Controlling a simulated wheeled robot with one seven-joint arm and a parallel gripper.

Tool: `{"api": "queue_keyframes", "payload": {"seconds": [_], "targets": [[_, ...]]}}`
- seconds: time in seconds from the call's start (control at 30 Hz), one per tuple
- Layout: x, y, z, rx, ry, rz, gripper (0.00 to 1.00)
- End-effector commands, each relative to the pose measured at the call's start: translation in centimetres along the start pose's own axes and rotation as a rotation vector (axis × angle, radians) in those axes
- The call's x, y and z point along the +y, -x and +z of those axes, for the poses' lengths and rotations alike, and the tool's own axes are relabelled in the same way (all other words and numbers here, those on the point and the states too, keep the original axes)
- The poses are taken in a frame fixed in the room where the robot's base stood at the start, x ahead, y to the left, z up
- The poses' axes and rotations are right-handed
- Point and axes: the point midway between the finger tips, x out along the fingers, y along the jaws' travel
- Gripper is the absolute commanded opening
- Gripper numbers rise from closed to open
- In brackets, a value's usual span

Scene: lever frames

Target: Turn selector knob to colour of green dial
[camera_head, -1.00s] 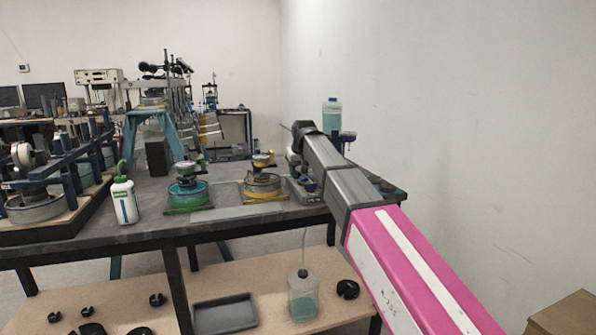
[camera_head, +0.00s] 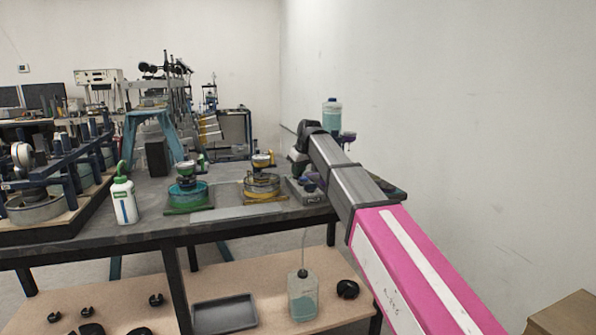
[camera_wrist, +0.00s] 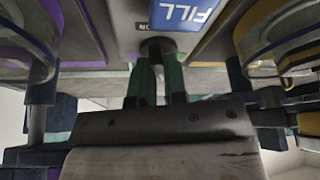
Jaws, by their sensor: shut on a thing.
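The green dial assembly (camera_head: 188,191) stands on the bench, left of the yellow one (camera_head: 263,184), in the head view. A grey block (camera_head: 302,187) sits right of the yellow one, partly behind my arm. In the wrist view, a grey panel bears a blue label reading FILL (camera_wrist: 186,14), upside down. Below it is a dark round knob (camera_wrist: 157,46). My gripper (camera_wrist: 157,72) has its green fingers on either side of this knob and is shut on it. In the head view the fingertips are hidden behind my arm. Any knob pointer is not readable.
A white bottle with a green cap (camera_head: 123,200) stands left on the bench (camera_head: 110,238). A clear bottle of blue liquid (camera_head: 332,114) is behind my arm. Yellow-rimmed (camera_wrist: 285,35) and purple-rimmed (camera_wrist: 30,28) round parts flank the panel in the wrist view, close to my gripper.

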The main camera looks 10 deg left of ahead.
Motion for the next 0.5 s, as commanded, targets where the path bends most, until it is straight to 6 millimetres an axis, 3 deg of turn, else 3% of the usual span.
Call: {"api": "queue_keyframes", "payload": {"seconds": [0.5], "targets": [[0.16, -0.23, 0.06, -0.005, 0.376, -0.158, 0.00]]}}
